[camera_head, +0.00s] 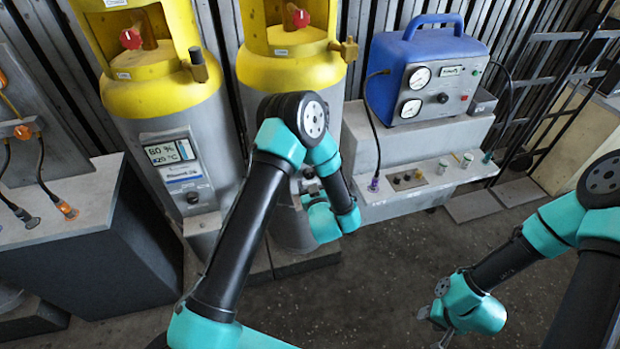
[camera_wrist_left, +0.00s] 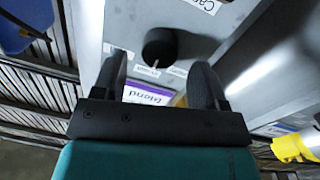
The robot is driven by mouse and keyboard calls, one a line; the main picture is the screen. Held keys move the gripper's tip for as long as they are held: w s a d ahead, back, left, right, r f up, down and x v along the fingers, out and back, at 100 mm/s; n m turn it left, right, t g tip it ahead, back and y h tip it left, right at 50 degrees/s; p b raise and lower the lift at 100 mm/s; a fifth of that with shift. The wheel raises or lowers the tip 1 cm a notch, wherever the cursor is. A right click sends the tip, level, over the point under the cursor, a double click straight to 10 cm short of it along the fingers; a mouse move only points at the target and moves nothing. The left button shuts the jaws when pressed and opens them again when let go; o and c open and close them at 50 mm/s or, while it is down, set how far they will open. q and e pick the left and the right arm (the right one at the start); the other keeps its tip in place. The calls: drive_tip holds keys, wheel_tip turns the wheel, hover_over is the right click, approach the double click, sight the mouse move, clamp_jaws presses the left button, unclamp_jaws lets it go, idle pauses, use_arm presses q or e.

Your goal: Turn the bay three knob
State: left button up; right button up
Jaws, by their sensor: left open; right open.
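A round black knob (camera_wrist_left: 160,47) with a pale pointer mark sits on a grey panel in the left wrist view. My left gripper (camera_wrist_left: 160,66) is open, with its two dark fingers spread and the knob beyond and between their tips; I see no contact. In the head view my left wrist (camera_head: 330,215) is in front of the second yellow-topped cylinder (camera_head: 290,65), and its fingers are hidden. Part of a dark knob (camera_head: 308,173) shows there beside the arm. No bay number is readable. My right gripper (camera_head: 440,337) is low at the bottom, away from the panels.
The left cylinder (camera_head: 160,95) carries a display panel and a dark knob (camera_head: 193,197). A blue gauge unit (camera_head: 425,65) stands on a grey bench (camera_head: 400,150) with small fittings, and a hose hangs there. Open floor (camera_head: 400,255) lies in front.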

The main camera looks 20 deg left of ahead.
use_arm(q)
drive_tip(key=shift+x, duration=1.2)
drive_tip(key=shift+c, duration=0.5)
drive_tip(key=c, duration=0.8)
drive_tip(key=shift+n, duration=0.4)
drive_tip(key=n, duration=0.5)
drive_tip(key=shift+f, duration=0.1)
drive_tip(key=n, duration=0.6)
drive_tip(key=shift+y, duration=0.3)
drive_tip(key=shift+n, duration=0.4)
